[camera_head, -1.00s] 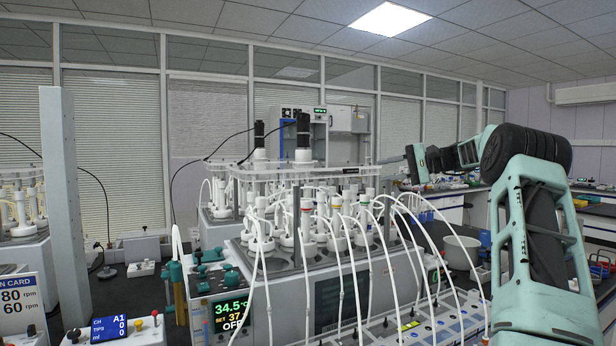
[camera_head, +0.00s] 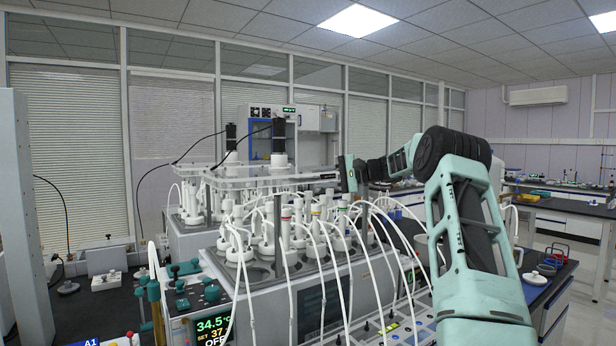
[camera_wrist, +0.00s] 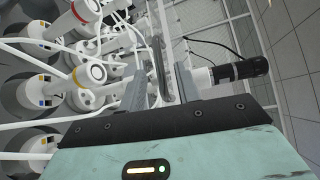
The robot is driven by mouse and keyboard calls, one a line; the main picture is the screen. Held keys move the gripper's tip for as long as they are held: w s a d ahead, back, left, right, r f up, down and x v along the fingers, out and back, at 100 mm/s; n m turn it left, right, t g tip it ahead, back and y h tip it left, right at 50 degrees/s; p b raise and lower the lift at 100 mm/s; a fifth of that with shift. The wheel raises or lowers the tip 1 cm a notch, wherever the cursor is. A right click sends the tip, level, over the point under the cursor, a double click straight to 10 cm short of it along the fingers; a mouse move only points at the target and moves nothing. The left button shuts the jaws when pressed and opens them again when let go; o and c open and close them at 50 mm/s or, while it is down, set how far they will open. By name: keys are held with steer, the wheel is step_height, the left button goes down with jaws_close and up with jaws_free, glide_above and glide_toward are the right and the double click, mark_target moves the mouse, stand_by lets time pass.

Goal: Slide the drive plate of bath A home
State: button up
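The clear drive plate (camera_head: 270,181) lies level above the reactor lids of the nearer bath (camera_head: 262,295), with a black-topped motor (camera_head: 278,140) standing on it. Narrow gaps seem to show on both sides; contact cannot be told.
White reactor lids and bottles (camera_wrist: 85,75) with many white tubes (camera_head: 350,270) crowd the space below and beside my gripper. A second bath (camera_head: 185,235) stands behind. A display (camera_head: 212,325) reads 34.5. A side bench (camera_head: 560,205) is at the right.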

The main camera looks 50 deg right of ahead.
mark_target(309, 179)
steer(key=shift+p+x, duration=0.5)
steer(key=shift+x, duration=1.75)
jaws_close()
steer(key=shift+s+f+b, duration=0.2)
steer(key=shift+s+b, duration=0.15)
steer(key=shift+b, duration=0.15)
steer(key=s+a+b, duration=0.3)
steer(key=s+b, duration=0.6)
steer(key=s, duration=0.3)
steer(key=shift+s+b, duration=0.35)
